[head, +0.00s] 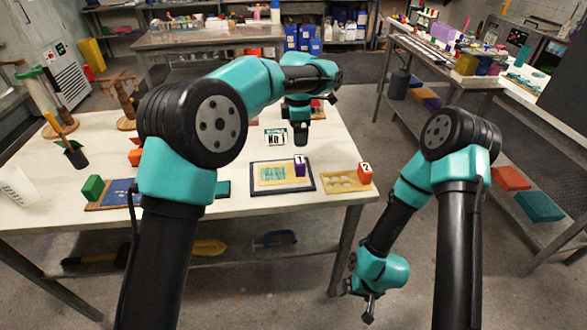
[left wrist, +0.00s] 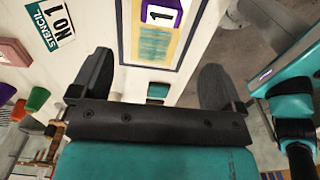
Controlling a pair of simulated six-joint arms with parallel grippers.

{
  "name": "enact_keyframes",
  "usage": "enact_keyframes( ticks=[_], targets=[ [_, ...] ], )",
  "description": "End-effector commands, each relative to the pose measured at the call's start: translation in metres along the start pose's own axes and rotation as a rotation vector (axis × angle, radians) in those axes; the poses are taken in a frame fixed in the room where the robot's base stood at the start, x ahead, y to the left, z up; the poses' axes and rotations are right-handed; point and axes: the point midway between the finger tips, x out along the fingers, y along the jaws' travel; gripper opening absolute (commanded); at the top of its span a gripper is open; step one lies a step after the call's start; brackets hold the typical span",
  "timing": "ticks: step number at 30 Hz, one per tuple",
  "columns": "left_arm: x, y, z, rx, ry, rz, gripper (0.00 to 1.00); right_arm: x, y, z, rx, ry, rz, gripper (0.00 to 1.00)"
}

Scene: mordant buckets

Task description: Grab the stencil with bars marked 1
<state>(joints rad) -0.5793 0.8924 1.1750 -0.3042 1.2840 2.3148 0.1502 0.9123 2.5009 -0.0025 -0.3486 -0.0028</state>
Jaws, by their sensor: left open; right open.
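The stencil marked 1 (head: 272,175) is a yellowish plate with bluish bars, lying on a dark-edged white board near the table's front. Its purple block (head: 300,168) bears the number 1. The stencil also shows in the left wrist view (left wrist: 150,46), with its block (left wrist: 160,12) at the top. My right gripper (head: 370,308) is open, low beside the table's front right.
A tan plate (head: 340,181) with round holes and an orange block (head: 365,172) marked 2 lies to the right, near the table edge. A green block (head: 92,187) and a blue plate (head: 116,193) lie at the left. Bare white table (head: 230,222) shows in front.

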Motion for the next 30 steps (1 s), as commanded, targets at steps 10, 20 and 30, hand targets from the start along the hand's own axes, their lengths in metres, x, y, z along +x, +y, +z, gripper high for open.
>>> enact_keyframes(
  ticks=[10,20,30],
  targets=[
    [0.061,0.0,-0.001,-0.001,0.001,-0.003,0.94,0.0,0.0,0.0,0.0,0.0,0.0,0.93],
    [0.09,0.0,0.0,0.0,0.0,0.0,0.94,0.0,0.0,0.0,0.0,0.0,0.0,0.93],
    [0.094,0.0,-0.001,0.0,0.001,-0.001,0.94,0.0,0.0,0.0,0.0,0.0,0.0,0.93]
  ],
)
